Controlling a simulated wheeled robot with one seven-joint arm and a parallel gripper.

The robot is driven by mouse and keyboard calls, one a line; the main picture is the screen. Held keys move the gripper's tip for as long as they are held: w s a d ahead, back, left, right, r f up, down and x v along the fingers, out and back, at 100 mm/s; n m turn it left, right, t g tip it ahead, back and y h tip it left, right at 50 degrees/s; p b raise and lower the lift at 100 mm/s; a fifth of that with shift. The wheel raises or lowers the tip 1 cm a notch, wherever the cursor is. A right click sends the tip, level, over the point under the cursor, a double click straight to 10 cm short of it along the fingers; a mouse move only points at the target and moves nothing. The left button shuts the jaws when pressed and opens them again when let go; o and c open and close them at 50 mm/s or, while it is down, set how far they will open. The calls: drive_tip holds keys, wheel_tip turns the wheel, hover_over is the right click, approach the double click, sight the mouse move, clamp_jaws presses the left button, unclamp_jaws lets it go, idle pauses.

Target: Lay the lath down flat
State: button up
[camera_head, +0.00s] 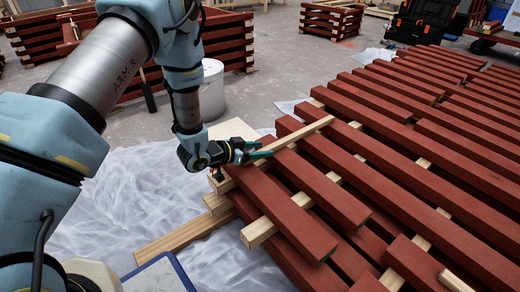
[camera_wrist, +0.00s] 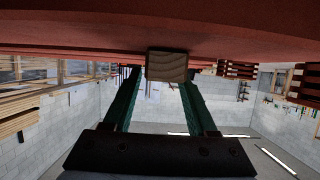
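A pale wooden lath (camera_head: 301,134) lies across the top of the dark red battens (camera_head: 325,190), near the left edge of the stack. I cannot tell whether it rests flat along its whole length. My gripper (camera_head: 263,149) is at its near left end, with green fingers pointing toward it. In the wrist view the lath's square end (camera_wrist: 167,66) shows between the tips of my fingers (camera_wrist: 160,78), just under a red batten surface. The fingers stand apart, with a gap on the left side of the lath; contact on the right is unclear.
Other pale laths (camera_head: 262,232) lie between batten layers and stick out at the left. White plastic sheeting (camera_head: 135,195) covers the floor there. A white drum (camera_head: 212,90) stands behind my arm. More red batten stacks (camera_head: 330,20) stand at the back.

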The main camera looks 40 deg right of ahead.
drive_tip(key=shift+r, duration=0.3)
drive_tip(key=s+r+p+v, duration=0.1)
drive_tip(key=p+v, duration=0.3)
drive_tip(key=v, duration=0.8)
drive_tip(key=w+a+r+n+t+y, duration=0.3)
drive_tip(key=w+a+r+n+y, duration=0.1)
drive_tip(key=w+a, duration=0.4)
drive_tip(key=w+a+r+n+t+y, duration=0.3)
drive_tip(key=w+a+t+y, duration=0.1)
drive_tip(key=w+a, duration=0.45)
drive_tip(key=s+a+r+n+g+y, duration=0.1)
drive_tip(key=a+r+n+y, duration=0.15)
drive_tip(key=a, duration=0.55)
drive_tip(key=s+a+r+n+g+y, duration=0.1)
drive_tip(key=s+a+r+n+y, duration=0.2)
drive_tip(key=a, duration=0.4)
drive_tip(key=s+a+r+n+g, duration=0.1)
drive_tip(key=s+a, duration=0.1)
drive_tip(key=s+a+r+n, duration=0.2)
drive_tip(key=s, duration=0.1)
drive_tip(key=s+a+r+n+g, duration=0.1)
drive_tip(key=s+a+n, duration=0.1)
drive_tip(key=s, duration=0.1)
drive_tip(key=shift+s+a+r+g, duration=0.15)
drive_tip(key=shift+a+r+g, duration=0.1)
drive_tip(key=shift+g, duration=0.05)
